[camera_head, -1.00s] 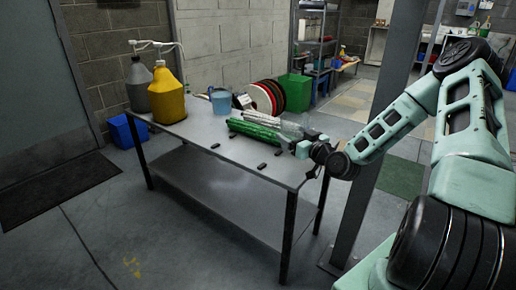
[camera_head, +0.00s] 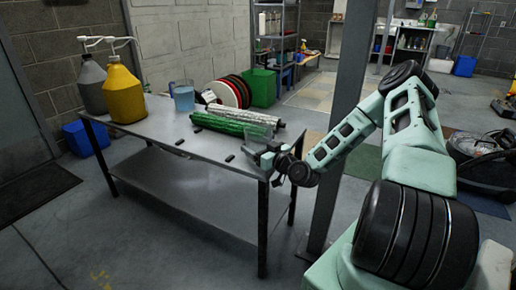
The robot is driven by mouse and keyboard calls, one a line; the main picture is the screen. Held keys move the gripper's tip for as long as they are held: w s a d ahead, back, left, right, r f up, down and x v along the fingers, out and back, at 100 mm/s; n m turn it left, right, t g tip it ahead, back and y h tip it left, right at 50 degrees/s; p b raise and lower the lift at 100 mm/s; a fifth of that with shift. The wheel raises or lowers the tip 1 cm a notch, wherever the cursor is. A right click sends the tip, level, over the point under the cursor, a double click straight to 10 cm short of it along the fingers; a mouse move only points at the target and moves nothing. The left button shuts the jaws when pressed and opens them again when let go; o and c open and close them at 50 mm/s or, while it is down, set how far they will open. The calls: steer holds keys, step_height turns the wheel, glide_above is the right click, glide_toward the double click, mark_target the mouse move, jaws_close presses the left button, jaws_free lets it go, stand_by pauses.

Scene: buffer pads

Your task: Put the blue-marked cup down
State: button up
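My gripper (camera_head: 264,153) is at the right end of the grey metal table (camera_head: 212,147), low over its top. A clear see-through cup (camera_head: 258,133) is right at its fingers, overlapping the end of the rolls behind. The fingers are too small and partly covered to show whether they are closed on the cup. No blue mark can be made out on this cup, and I cannot tell whether its base touches the table. Small dark pads (camera_head: 229,158) lie on the tabletop, one just left of the gripper and another (camera_head: 180,142) farther left.
A green roll (camera_head: 218,123) and a silvery roll (camera_head: 243,115) lie behind the gripper. A clear container with blue contents (camera_head: 184,99) stands at the back, and yellow (camera_head: 122,96) and grey (camera_head: 91,88) pump bottles at the left. A grey post (camera_head: 338,120) rises right of the table. The front-left tabletop is mostly clear.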

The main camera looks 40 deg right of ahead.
steer(key=shift+f, duration=0.1)
steer(key=o, duration=1)
